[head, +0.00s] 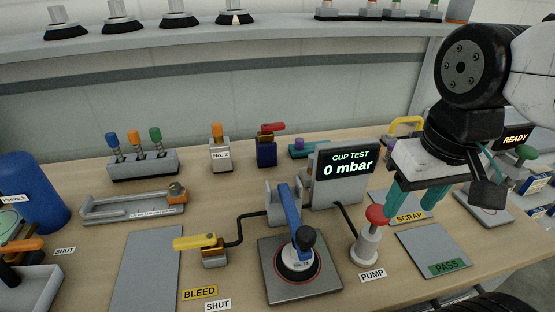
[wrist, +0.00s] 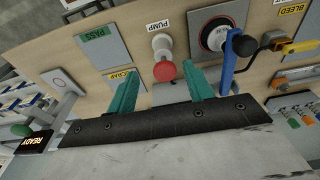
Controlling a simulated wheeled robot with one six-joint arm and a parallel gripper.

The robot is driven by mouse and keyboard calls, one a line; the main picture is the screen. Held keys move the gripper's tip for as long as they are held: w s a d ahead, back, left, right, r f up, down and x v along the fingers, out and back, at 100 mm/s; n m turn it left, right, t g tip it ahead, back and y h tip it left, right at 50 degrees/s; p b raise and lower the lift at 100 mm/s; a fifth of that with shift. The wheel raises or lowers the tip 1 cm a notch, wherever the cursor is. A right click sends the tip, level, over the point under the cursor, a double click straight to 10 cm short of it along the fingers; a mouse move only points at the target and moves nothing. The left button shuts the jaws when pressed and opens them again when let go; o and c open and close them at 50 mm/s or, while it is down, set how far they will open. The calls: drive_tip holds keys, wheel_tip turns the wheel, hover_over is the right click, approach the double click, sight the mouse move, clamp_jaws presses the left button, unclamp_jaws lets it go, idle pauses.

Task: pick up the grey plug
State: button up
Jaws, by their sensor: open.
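I cannot pick out a grey plug with certainty in either view. A grey rack (head: 143,165) at the left back holds fittings with blue, orange and green tops. A grey tray (head: 115,210) in front of it has a small brownish fitting (head: 177,190) at its right end. My gripper (head: 411,211) hangs over the right of the bench, above the SCRAP and PASS plates, teal fingers apart and nothing seen between them. In the wrist view my gripper (wrist: 160,80) is also open, with the red pump button (wrist: 165,71) in line with the gap.
The CUP TEST display (head: 345,163) reads 0 mbar. Before it stand a suction cup with a blue lever (head: 290,210) and the red-topped pump (head: 368,240). A yellow bleed lever (head: 195,242) is left of them. A blue cylinder (head: 35,190) stands far left. A shelf (head: 160,40) runs behind.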

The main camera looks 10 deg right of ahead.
drive_tip(key=w+a+r+m+t, duration=0.1)
drive_tip(key=w+r+m+t, duration=0.15)
drive_tip(key=w, duration=1.25)
drive_tip(key=m, duration=0.4)
approach(312, 157)
drive_tip(key=w+f+m+h, duration=0.1)
drive_tip(key=f, duration=0.2)
drive_tip(key=w+f+m+g+h, duration=0.1)
drive_tip(key=f, duration=0.2)
drive_tip(key=w+f+m+h, duration=0.1)
drive_tip(key=f+m, duration=0.1)
drive_tip(key=shift+w+f+h, duration=0.15)
drive_tip(key=shift+f+h, duration=0.15)
drive_tip(key=shift+f, duration=0.1)
clamp_jaws()
